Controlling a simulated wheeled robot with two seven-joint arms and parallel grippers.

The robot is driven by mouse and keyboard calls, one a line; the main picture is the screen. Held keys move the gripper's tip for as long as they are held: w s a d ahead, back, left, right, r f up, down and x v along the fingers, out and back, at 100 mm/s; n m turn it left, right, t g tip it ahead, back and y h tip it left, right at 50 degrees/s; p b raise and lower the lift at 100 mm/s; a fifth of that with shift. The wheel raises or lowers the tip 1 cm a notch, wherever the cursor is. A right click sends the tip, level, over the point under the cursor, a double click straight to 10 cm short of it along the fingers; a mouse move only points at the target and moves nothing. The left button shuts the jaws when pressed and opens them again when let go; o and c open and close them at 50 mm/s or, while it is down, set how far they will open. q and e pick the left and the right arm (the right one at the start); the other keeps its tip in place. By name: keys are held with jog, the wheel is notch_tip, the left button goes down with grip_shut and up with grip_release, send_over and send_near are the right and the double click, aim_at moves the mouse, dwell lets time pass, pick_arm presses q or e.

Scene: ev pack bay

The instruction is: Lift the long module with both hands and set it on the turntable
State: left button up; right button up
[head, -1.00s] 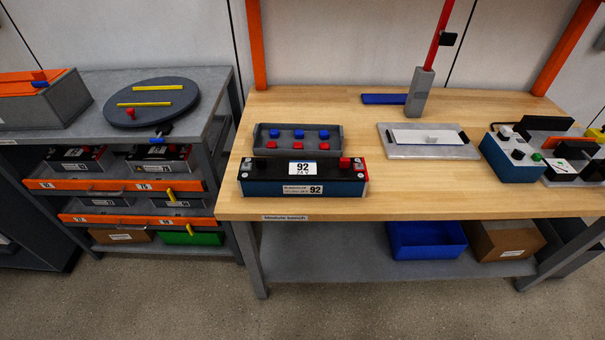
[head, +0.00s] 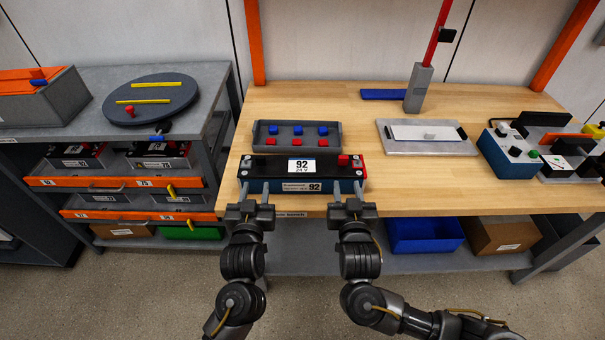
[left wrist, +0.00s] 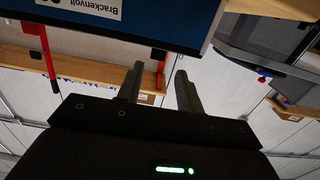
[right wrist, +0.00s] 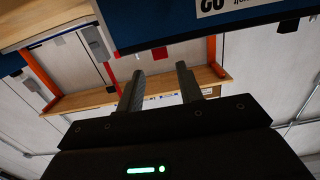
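The long module (head: 300,170), a black-topped blue box labelled 92, lies on the wooden bench near its front edge. My left gripper (head: 255,186) is open and empty in front of the module's left end. My right gripper (head: 347,186) is open and empty in front of its right end. The module's blue side shows beyond the fingers in the left wrist view (left wrist: 175,30) and the right wrist view (right wrist: 150,25). Whether any fingertip touches it I cannot tell. The turntable (head: 190,92), a dark round disc with two yellow strips and a red knob, sits on the grey side bench.
A grey tray (head: 262,134) with blue and red caps lies just behind the module. A plate with a white pad (head: 395,150), a red-poled stand (head: 418,90) and a blue control box (head: 508,155) stand to the right. A gap separates the two benches.

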aim_at(260, 159)
pick_arm(q)
jog(key=shift+w+d+r, duration=0.1)
jog(key=shift+w+r, duration=0.05)
jog(key=shift+r, duration=0.45)
pick_arm(e)
jog(key=shift+r+t, duration=0.3)
jog(key=shift+r, duration=0.2)
jog(key=shift+w, duration=0.1)
